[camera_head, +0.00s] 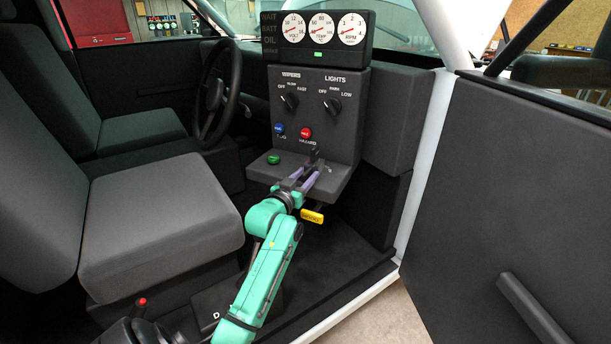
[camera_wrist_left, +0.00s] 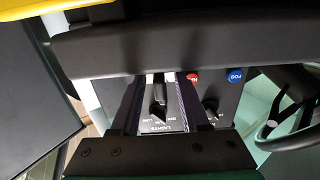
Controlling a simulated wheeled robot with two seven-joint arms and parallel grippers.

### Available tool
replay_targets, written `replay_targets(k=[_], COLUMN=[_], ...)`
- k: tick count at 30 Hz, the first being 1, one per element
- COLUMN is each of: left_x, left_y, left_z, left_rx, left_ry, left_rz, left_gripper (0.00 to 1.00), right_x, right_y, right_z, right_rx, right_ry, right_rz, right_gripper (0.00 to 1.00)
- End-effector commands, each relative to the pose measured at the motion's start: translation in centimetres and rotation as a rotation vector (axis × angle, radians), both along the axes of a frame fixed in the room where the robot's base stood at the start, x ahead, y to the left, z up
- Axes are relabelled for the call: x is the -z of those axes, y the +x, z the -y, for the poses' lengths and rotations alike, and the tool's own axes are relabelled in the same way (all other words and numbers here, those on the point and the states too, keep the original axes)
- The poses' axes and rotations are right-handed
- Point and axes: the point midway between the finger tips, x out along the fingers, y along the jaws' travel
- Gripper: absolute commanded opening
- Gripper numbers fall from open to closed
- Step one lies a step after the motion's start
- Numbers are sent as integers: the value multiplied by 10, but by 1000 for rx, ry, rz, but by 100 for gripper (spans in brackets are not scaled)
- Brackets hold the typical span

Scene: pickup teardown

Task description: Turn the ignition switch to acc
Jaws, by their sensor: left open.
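The dark grey dash panel (camera_head: 318,120) carries the controls, with a ledge at its foot. A small dark upright piece (camera_head: 314,157), which looks like the ignition switch, stands on the ledge. Its label and setting cannot be read. My left gripper (camera_head: 305,177) reaches over the ledge from the front, its two purple fingers apart and its tips close to this piece. In the left wrist view the fingers (camera_wrist_left: 158,82) are open on either side of a dark upright piece; I cannot tell whether they touch it. My right gripper is not in view.
The wipers knob (camera_head: 289,101), lights knob (camera_head: 332,105), blue fog button (camera_head: 279,128) and red hazard button (camera_head: 306,133) are above the ledge. A green button (camera_head: 273,159) is left of my gripper. A yellow hood handle (camera_head: 312,216) hangs below. The steering wheel (camera_head: 217,92) is left.

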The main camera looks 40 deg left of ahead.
Motion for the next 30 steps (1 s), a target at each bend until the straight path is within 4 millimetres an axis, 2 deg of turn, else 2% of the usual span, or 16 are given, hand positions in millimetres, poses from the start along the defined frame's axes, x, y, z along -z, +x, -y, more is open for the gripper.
replay_targets(k=[2, 3, 5, 6, 30], left_x=[0, 0, 0, 0, 1], left_y=[0, 0, 0, 0, -1], left_z=[0, 0, 0, 0, 0], left_rx=[0, 0, 0, 0, 0], left_ry=[0, 0, 0, 0, 0], left_rz=[0, 0, 0, 0, -1], left_gripper=[45, 30, 7, 0, 0], right_x=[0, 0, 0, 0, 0], right_y=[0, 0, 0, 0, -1], right_z=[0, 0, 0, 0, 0], right_rx=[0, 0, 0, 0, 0], right_ry=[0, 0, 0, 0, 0], right_rz=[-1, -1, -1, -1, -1], right_gripper=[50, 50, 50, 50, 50])
